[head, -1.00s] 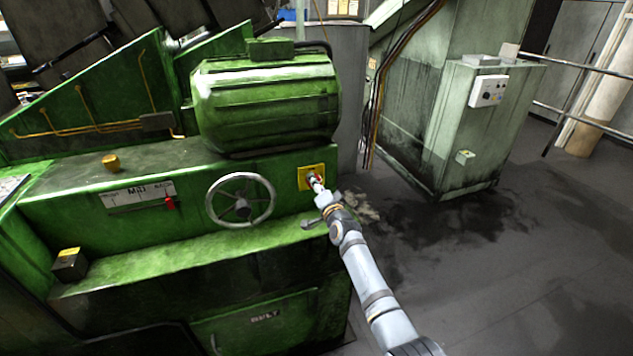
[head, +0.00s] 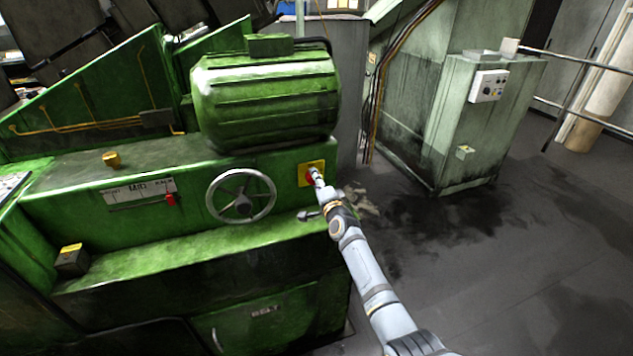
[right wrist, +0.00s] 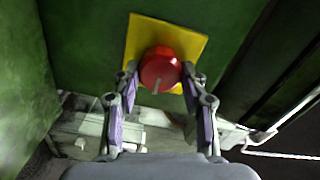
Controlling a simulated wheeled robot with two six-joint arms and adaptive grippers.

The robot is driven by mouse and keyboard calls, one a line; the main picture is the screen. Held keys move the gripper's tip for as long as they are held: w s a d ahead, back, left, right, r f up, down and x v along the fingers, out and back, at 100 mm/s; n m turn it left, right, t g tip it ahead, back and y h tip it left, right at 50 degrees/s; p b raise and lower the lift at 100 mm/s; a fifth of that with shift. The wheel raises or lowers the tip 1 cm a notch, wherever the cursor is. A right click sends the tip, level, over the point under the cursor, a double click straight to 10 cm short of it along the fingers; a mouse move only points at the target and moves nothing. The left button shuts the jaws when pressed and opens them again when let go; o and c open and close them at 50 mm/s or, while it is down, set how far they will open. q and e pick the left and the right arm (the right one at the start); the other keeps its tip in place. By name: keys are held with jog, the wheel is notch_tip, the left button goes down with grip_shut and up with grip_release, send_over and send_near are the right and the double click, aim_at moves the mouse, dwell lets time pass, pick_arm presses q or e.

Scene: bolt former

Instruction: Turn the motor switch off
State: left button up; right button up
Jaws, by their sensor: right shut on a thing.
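The motor switch is a round red knob (right wrist: 160,70) on a yellow square plate (right wrist: 190,45), set in the machine's green front face. A pale mark shows low on the knob in the right wrist view. In the head view the yellow plate (head: 304,172) is right of the handwheel, and my gripper partly covers the red knob (head: 310,176). My right gripper (right wrist: 160,82) has one finger on each side of the knob and is shut on it. It also shows in the head view (head: 315,177). My left gripper is not in view.
The spoked handwheel (head: 241,196) sits just left of the switch. A green motor (head: 265,100) is above it. A red-tipped slider (head: 171,199) is further left. A grey-green cabinet with a control box (head: 488,86) stands to the right, with open floor before it.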

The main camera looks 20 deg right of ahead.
jog(key=o, duration=1.1)
jog(key=shift+o, duration=0.2)
jog(key=s, duration=1.2)
jog(key=shift+d, duration=0.2)
